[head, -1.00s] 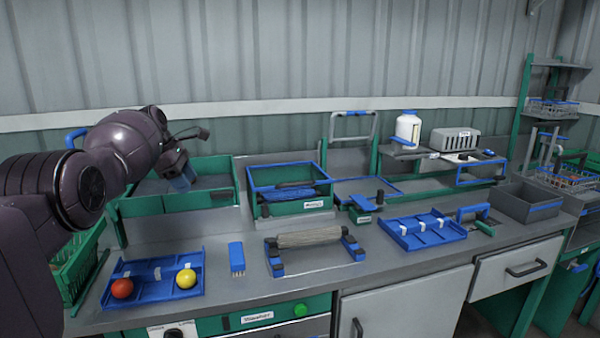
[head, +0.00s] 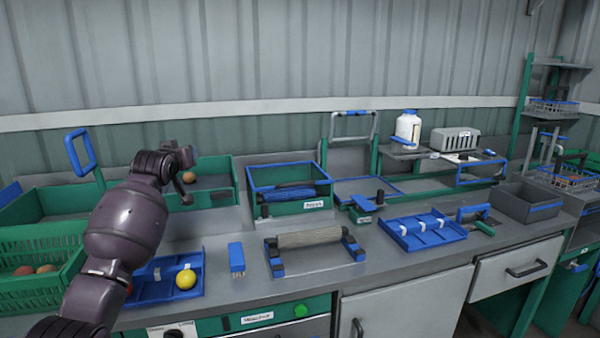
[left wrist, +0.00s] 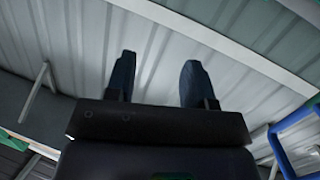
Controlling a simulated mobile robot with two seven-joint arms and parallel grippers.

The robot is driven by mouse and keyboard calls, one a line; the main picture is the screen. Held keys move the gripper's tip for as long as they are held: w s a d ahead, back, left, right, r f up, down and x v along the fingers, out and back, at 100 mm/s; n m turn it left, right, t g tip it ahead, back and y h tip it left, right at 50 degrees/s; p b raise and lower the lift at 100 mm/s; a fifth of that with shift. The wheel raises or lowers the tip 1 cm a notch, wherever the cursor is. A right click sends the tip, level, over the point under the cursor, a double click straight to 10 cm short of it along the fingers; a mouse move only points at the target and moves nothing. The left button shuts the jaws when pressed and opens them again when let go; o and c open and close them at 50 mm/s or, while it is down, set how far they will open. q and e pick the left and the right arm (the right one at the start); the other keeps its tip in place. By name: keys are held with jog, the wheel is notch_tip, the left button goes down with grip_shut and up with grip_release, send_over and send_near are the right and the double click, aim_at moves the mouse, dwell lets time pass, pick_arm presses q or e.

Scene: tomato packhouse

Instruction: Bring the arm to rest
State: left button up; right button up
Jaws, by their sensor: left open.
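My left arm comes in from the lower left of the head view, with its wrist raised over the back of the bench. In the head view its fingers cannot be made out. In the left wrist view my left gripper (left wrist: 158,82) is open. Its two dark fingers stand apart with nothing between them, and the ribbed wall (left wrist: 225,70) is behind them. My right gripper is in neither view.
A blue tray (head: 150,297) at the front holds a yellow tomato (head: 186,279) and a red one partly behind my arm. A green crate (head: 35,245) with tomatoes is left.

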pick_arm(q)
jog(key=s+d+f+m+t+h, duration=0.1)
jog(key=s+d+f+m, duration=0.15)
jog(key=s+f, duration=0.85)
jog(key=s+d+f+m+h, duration=0.15)
jog(key=s+f+m, duration=0.25)
jog(key=s+f, duration=0.7)
jog(key=s+f+n+g, duration=0.1)
jog(key=s+f+g, duration=0.1)
jog(key=s+f, duration=0.5)
jog(key=s+f+n+g+y, duration=0.1)
jog(key=s+f, duration=0.6)
jog(key=s, duration=0.9)
jog(key=s+f+n+g+y, duration=0.1)
jog(key=s+f+g, duration=0.2)
jog(key=s+f, duration=0.5)
jog(key=s, duration=0.4)
jog(key=shift+a+p, duration=0.3)
jog(key=shift+p, duration=0.05)
